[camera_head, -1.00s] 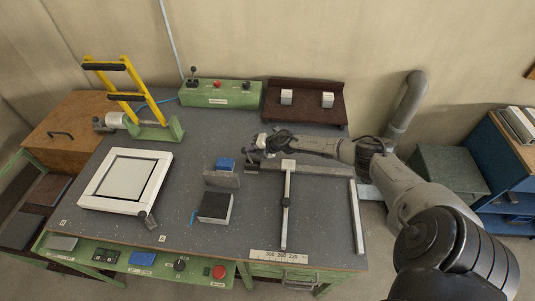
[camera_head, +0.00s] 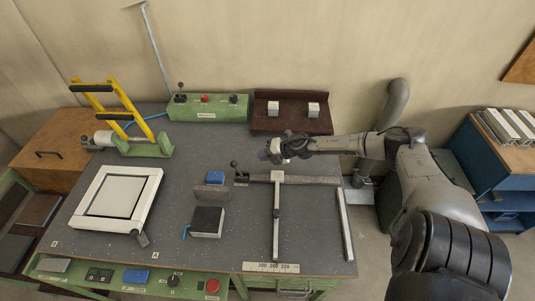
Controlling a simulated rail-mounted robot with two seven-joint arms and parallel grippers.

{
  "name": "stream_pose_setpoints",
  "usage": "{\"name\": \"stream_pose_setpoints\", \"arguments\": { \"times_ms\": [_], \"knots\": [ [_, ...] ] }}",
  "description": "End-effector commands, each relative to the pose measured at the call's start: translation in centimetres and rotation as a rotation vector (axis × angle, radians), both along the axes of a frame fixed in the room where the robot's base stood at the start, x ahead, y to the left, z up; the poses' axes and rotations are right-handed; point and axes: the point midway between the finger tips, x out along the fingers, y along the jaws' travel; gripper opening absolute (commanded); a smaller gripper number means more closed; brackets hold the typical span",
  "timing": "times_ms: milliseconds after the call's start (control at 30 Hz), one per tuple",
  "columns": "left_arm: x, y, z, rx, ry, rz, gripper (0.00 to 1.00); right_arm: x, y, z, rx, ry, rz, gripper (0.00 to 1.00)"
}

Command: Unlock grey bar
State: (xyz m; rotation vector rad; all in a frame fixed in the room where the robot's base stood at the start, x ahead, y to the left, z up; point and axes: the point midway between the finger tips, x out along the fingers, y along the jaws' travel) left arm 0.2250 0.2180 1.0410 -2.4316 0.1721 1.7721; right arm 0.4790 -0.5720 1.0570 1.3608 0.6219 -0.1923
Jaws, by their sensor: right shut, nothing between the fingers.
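A long grey bar (camera_head: 310,180) lies crosswise on the bench top, right of centre. A small lever with a black knob (camera_head: 235,164) stands at its left end. A T-shaped rail with a dark slider (camera_head: 276,213) runs from the bar toward the front edge. A loose-looking light grey bar (camera_head: 345,225) lies along the right edge. My right gripper (camera_head: 269,154) is shut and empty. It shows above and behind the crosswise bar, to the right of the lever and apart from it in the picture. My left gripper is not in view.
A black-topped block (camera_head: 207,221) and an upright grey plate (camera_head: 211,192) stand left of the rail. A white frame (camera_head: 85,223), a yellow-handled press (camera_head: 119,107), a green control box (camera_head: 180,108) and a brown tray (camera_head: 293,127) surround the open bench middle.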

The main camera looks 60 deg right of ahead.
Motion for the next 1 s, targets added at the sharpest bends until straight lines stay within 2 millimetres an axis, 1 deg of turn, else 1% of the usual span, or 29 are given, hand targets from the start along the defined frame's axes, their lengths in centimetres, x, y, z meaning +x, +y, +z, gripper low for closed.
{"name": "stream_pose_setpoints", "arguments": {
  "times_ms": [100,300,1000],
  "knots": [
    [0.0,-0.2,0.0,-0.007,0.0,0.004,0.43,-0.8,-0.2,0.4,0.001,0.004,0.0,0.0],
    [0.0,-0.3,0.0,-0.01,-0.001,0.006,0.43,-1.3,-0.3,0.9,0.0,0.001,0.0,0.0],
    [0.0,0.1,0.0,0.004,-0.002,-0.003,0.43,-1.4,-0.3,1.1,0.0,0.0,0.0,0.0]
  ]
}}
